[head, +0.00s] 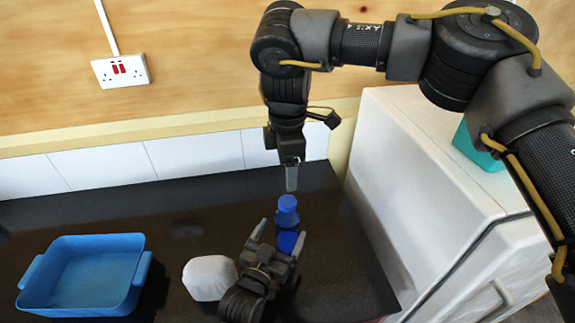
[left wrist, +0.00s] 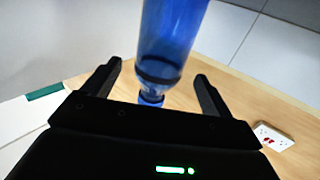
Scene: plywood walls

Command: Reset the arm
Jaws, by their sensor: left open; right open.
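My left gripper (head: 279,235) is low over the dark counter with its two fingers spread. A blue bottle (head: 287,219) stands just beyond and partly between its fingertips; the gripper hides part of its lower end. In the left wrist view, the bottle (left wrist: 170,40) shows between the open fingers (left wrist: 160,85), with a gap on each side. My right gripper (head: 291,178) hangs pointing down above and behind the bottle. It is seen edge-on and nothing shows in it.
A blue tray (head: 141,285) with handles sits at the left of the counter (head: 190,230). A white rounded object (head: 209,277) lies between it and my left gripper. A white appliance (head: 400,160) stands at the right, with a teal item (head: 478,150) on it. A wall socket (head: 121,71) is behind.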

